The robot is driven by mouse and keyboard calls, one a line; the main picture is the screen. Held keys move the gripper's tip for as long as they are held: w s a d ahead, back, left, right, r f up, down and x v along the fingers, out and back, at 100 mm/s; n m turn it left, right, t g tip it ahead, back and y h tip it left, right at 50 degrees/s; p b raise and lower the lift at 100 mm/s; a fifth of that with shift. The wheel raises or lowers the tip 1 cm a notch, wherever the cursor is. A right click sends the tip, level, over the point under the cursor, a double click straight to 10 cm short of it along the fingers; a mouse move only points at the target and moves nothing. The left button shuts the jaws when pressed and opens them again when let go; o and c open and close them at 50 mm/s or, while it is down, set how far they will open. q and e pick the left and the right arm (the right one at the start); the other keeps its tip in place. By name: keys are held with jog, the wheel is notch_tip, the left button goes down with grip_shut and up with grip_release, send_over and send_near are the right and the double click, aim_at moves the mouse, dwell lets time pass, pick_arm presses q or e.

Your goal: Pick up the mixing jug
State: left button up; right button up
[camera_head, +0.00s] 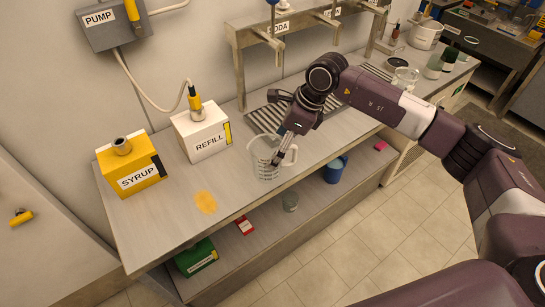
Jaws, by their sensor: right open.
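The mixing jug (264,170) is a clear measuring jug with dark markings and a handle. It stands upright on the grey counter, right of the REFILL box. My right gripper (284,155) comes in from the right and reaches down at the jug's right side, overlapping it in the view. Its fingers are apart. I cannot tell whether they touch the jug or its handle. My left gripper is out of view.
The white REFILL box (202,133) and yellow SYRUP box (133,168) stand left on the counter (165,225). An orange spill (205,202) lies in front. A SODA tap frame (240,70) rises behind. A blue container (335,170) sits on the lower shelf.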

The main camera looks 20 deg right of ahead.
aim_at(272, 150)
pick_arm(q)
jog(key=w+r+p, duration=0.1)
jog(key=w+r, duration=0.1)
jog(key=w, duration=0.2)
pick_arm(e)
jog(key=x, duration=0.4)
jog(key=shift+w+d+f, duration=0.15)
jog(key=shift+w+f, duration=0.05)
jog(key=shift+w, duration=0.1)
jog(key=c, duration=0.9)
jog(key=shift+r, duration=0.1)
jog(key=c, duration=0.5)
jog(key=shift+o, duration=0.2)
jog(key=shift+w+r, duration=0.1)
jog(key=shift+r, duration=0.4)
notch_tip(272, 150, up, 19)
jog(key=b, duration=0.5)
jog(key=o, duration=0.7)
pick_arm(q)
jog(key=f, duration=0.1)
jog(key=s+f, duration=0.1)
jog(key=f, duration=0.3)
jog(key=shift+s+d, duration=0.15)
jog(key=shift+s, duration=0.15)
pick_arm(e)
jog(key=c, duration=1)
